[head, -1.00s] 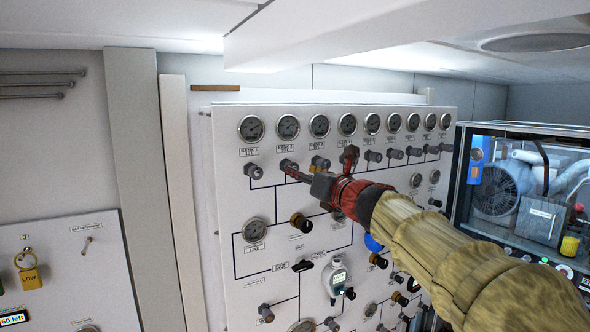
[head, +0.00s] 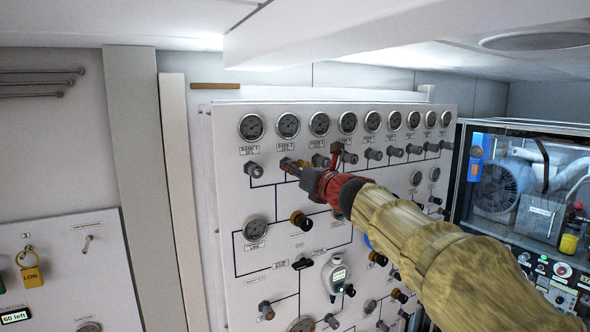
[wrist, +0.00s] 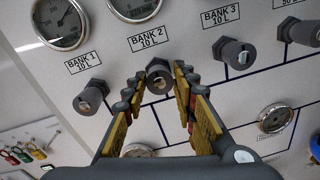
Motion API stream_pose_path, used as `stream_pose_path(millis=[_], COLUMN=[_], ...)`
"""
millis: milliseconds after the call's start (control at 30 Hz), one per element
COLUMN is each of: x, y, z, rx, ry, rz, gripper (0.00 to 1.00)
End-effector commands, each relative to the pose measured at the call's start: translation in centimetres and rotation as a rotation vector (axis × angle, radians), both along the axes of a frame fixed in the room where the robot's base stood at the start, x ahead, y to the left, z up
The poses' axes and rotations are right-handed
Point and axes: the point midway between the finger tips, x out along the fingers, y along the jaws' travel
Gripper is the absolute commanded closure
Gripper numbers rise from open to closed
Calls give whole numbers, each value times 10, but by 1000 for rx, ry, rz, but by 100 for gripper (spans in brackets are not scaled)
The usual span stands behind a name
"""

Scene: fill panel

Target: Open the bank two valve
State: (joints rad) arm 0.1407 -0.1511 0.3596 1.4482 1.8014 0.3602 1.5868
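The bank two valve is a dark knob (wrist: 159,76) under the "BANK 2 10 L" label (wrist: 147,37) in the wrist view. My gripper (wrist: 156,84) is open, with one yellow-padded finger on each side of this knob. A gap shows between the knob and each finger, so it is not clamped. In the head view my gripper (head: 290,166) is at the panel below the second gauge, and its fingers mostly hide the knob there.
The bank one valve (wrist: 90,95) is close on the left and the bank three valve (wrist: 237,54) on the right. Gauges (head: 288,125) line the top of the white panel (head: 232,295). A glass-fronted machine cabinet (head: 515,190) stands at the right.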

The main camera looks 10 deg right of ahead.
Motion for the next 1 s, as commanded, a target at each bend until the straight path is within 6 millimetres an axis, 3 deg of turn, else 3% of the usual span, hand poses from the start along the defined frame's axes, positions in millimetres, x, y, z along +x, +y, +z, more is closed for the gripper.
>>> stream_pose_path(millis=[433, 767, 1000], x=[0, 0, 0], y=[0, 0, 0], z=[0, -1, -3], rx=[0, -38, -171], ry=[0, -11, -48], rz=[0, -1, -1], gripper=[100, 100, 100])
